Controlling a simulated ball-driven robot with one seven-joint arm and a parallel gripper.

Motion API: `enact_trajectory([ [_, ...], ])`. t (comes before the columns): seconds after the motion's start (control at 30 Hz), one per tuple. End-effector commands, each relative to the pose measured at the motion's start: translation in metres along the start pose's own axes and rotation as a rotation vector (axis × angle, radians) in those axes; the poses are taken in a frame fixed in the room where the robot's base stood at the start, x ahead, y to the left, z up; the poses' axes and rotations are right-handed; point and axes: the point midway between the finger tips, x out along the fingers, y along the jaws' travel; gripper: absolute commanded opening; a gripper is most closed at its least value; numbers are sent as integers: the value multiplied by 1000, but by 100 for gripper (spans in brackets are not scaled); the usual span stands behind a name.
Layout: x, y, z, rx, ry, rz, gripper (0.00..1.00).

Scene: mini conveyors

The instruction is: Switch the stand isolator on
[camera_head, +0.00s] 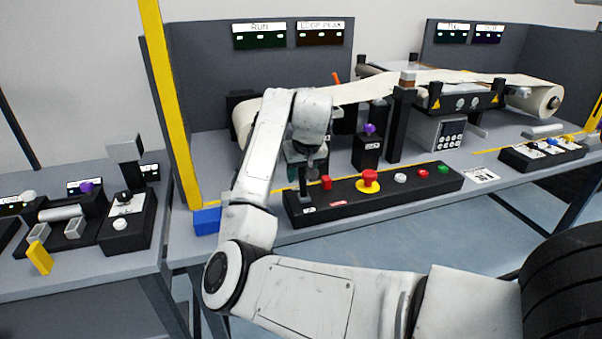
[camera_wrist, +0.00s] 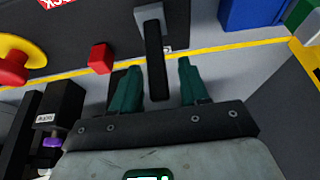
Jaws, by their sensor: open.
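A long black control panel (camera_head: 352,205) lies on the bench in front of the machine. At its left end a lever with a grey base and a black handle (camera_wrist: 155,62) stands out, probably the stand isolator; its small label is unreadable. My gripper (camera_wrist: 158,72) is open, its two teal fingers on either side of the black handle, with gaps visible on both sides. In the head view my gripper (camera_head: 308,178) is above the panel's left end, and partly hides the lever.
A red square knob (camera_head: 326,183) is right beside the lever. Further right are a red mushroom button on yellow (camera_head: 368,180) and several small buttons. A blue block (camera_head: 207,221) sits left of the panel. A purple-topped post (camera_head: 368,148) stands behind.

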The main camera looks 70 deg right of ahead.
Motion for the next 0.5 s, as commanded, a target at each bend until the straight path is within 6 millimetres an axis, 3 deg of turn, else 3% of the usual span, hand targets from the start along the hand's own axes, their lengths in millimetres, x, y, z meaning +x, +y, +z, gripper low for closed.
enact_trajectory([
  [0.23, 1, 0, 0, 0, 0, 0, 45],
  [0.5, 1, 0, 0, -1, 0, 1, 20],
])
